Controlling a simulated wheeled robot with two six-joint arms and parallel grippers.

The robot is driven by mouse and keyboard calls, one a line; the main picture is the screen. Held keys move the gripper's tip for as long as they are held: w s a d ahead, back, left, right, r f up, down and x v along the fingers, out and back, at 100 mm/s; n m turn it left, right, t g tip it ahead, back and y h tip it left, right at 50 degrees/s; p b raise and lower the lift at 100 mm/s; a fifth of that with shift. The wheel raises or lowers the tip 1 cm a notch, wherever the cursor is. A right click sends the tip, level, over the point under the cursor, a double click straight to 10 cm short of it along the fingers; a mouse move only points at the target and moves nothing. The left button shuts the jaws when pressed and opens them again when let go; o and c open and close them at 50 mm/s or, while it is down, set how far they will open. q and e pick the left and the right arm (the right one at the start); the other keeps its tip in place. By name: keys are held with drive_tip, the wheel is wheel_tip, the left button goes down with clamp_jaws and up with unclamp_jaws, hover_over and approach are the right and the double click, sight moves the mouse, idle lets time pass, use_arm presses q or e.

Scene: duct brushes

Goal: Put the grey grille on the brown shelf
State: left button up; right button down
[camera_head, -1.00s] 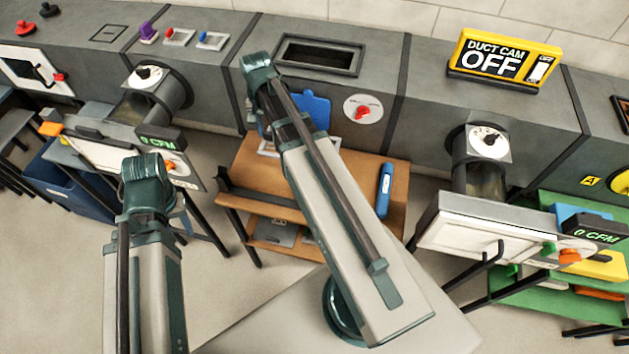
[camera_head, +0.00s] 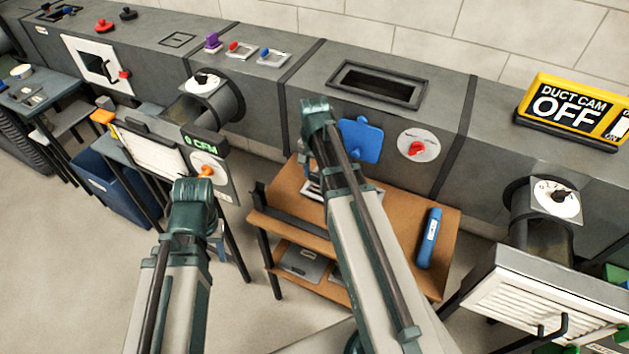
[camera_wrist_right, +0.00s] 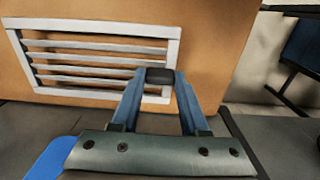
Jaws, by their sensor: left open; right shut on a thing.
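The grey grille, a light frame with several slats, fills the upper left of the right wrist view (camera_wrist_right: 95,92). My right gripper (camera_wrist_right: 160,78) is shut on a dark grip piece at its right part. The brown shelf (camera_wrist_right: 215,60) shows behind it and through its slats; I cannot tell whether they touch. In the head view the grille (camera_head: 312,190) is mostly hidden by my right arm, over the left back of the brown shelf (camera_head: 395,215). My left gripper (camera_head: 214,236) is open, left of the shelf, its fingers mostly hidden by its arm.
A blue cylinder (camera_head: 430,238) lies on the shelf's right side. The grey duct (camera_head: 300,95) runs behind, with a blue plate (camera_head: 361,140) and a red knob (camera_head: 416,148). A white hood (camera_head: 550,290) stands right, a dark blue bin (camera_head: 120,185) left. The shelf's middle is clear.

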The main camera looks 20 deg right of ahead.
wheel_tip(320, 180, down, 2)
drive_tip(key=shift+f+b, duration=0.25)
drive_tip(key=shift+b, duration=0.45)
use_arm(q)
wheel_tip(320, 180, down, 2)
drive_tip(key=shift+f, duration=0.1)
use_arm(e)
drive_tip(key=shift+r, duration=0.15)
use_arm(q)
drive_tip(key=shift+f, duration=0.1)
use_arm(e)
drive_tip(key=shift+c, duration=2.1)
unclamp_jaws()
wheel_tip(320, 180, up, 12)
drive_tip(key=p, duration=1.2)
use_arm(q)
wheel_tip(320, 180, up, 12)
use_arm(e)
drive_tip(key=s+a+n, duration=0.7)
drive_tip(key=a, duration=0.3)
drive_tip(key=s+a+n+h, duration=0.1)
drive_tip(key=s+a+n, duration=0.5)
drive_tip(key=a, duration=0.5)
drive_tip(key=shift+s+n, duration=0.4)
